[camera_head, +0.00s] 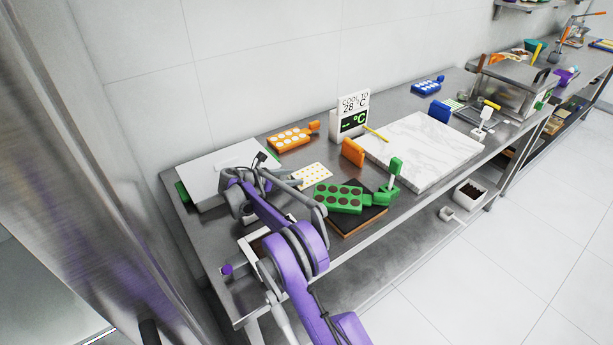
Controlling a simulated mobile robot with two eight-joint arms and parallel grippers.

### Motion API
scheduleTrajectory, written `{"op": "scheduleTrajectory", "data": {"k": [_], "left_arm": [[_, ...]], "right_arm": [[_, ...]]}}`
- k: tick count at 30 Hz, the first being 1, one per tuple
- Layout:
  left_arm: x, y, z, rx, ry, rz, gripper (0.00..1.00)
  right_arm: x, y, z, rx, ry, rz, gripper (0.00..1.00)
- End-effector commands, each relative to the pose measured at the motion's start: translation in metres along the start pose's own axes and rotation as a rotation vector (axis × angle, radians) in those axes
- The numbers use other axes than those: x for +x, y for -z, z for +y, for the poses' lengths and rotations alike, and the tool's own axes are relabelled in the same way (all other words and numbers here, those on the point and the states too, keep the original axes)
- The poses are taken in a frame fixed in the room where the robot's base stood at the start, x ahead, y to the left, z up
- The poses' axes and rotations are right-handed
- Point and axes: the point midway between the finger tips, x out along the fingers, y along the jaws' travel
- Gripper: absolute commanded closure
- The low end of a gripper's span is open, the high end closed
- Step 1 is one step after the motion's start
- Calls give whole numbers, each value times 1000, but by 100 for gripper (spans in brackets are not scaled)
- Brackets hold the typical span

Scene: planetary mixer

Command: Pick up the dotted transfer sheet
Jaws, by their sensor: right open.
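The dotted transfer sheet (313,176) is a small white sheet with yellow dots. It lies flat on the steel counter (213,234), between the orange mould and the green mould. My right gripper (292,180) is open at the end of the purple arm, close to the left edge of the sheet. I cannot tell whether its fingers touch the sheet, and the wrist hides part of the counter there. My left gripper is not in view.
A green mould with brown rounds (340,198) rests on a dark board (352,221) right of my arm. An orange mould (289,138) lies behind the sheet. An orange scraper (353,152), a marble slab (425,148) and a temperature display (351,116) stand to the right.

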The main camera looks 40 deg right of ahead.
Motion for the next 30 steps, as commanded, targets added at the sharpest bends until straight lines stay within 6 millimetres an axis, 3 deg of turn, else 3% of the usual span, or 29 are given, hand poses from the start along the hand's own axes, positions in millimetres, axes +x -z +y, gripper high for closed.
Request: {"op": "scheduleTrajectory", "data": {"k": [6,17,25,30], "left_arm": [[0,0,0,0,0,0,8],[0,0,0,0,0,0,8],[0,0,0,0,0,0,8],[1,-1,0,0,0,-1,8]], "right_arm": [[1,1,0,0,-1,0,37],[1,1,0,0,-1,1,100],[0,-2,0,0,-1,1,100],[-9,-22,0,0,-1,0,100]]}}
